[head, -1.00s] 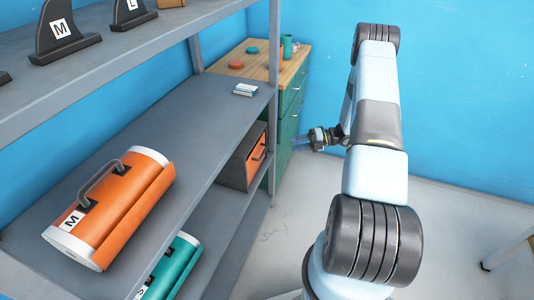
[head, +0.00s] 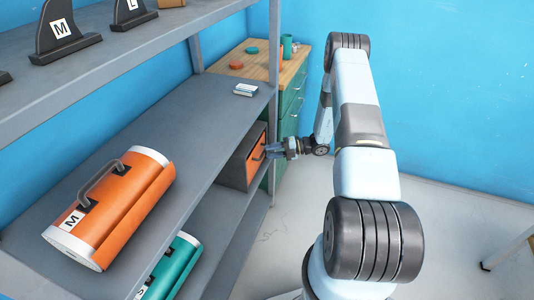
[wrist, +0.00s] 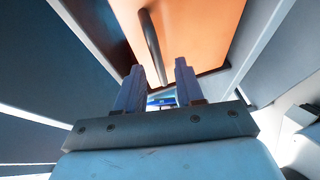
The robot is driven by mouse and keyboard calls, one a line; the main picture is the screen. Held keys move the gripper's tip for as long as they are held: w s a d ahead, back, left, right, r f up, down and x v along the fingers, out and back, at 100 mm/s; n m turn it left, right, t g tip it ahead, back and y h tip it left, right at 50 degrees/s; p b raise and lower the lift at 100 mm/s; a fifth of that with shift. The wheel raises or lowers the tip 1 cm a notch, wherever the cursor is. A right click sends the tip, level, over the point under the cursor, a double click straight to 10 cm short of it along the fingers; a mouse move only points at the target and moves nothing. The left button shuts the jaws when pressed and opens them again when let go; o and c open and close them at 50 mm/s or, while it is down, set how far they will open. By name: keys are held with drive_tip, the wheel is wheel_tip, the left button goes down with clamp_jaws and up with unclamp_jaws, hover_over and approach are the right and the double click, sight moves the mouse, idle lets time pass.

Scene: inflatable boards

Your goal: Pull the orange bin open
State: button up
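The orange bin (head: 256,151) is a drawer front in a dark grey housing on the lower shelf, at the middle of the head view. It looks shut in its housing. The bin (wrist: 194,30) fills the top of the wrist view. Its dark bar handle (wrist: 152,46) runs up from just ahead of my fingers. My gripper (head: 268,149) is at the right side of the bin front, close to the handle. In the wrist view my gripper (wrist: 160,78) has its two fingers apart with a gap between them.
A grey shelf unit (head: 150,150) stands on the left, its post (head: 273,100) just beside the bin. An orange rolled board (head: 120,205) and a teal one (head: 172,265) lie on its shelves. A green cabinet (head: 290,105) stands behind. The floor at right is mostly clear.

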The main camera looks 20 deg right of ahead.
drive_tip(key=shift+x, duration=1.1)
drive_tip(key=shift+c, duration=0.2)
clamp_jaws()
